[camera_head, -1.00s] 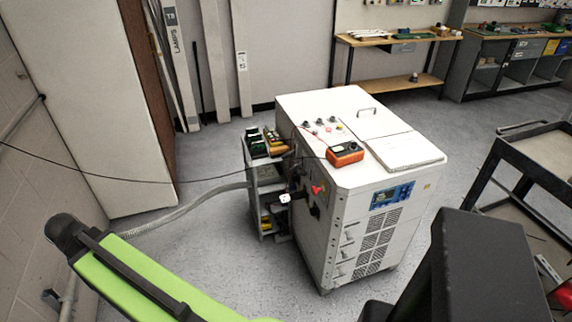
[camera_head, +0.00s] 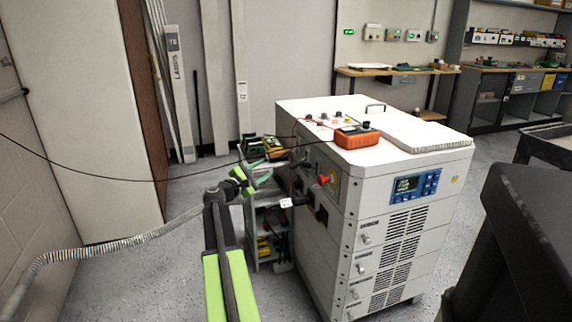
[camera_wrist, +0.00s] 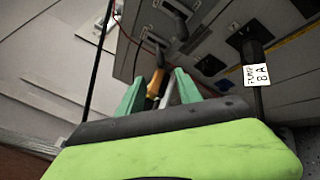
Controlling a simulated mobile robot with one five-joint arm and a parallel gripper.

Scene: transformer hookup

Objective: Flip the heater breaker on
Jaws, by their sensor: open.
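My gripper (camera_head: 260,175) is raised at the left side of the white cabinet (camera_head: 400,185), in front of a small shelf. In the wrist view, its two teal fingers (camera_wrist: 158,85) are open, with an orange-yellow and black item showing between or behind them. I cannot tell whether they touch it. Dark fittings (camera_wrist: 170,25) sit on the cabinet's side panel beyond the fingers. No heater label is readable, so I cannot tell which fitting is the heater breaker or how it is set. A red knob (camera_head: 325,180) shows on the side panel.
A black plug with a white "PUMP 8A" tag (camera_wrist: 257,75) is right of the fingers. An orange meter (camera_head: 357,137) sits on the cabinet top. A shelf (camera_head: 262,222) holds green and yellow items. A grey corrugated hose (camera_head: 90,248) runs at the left.

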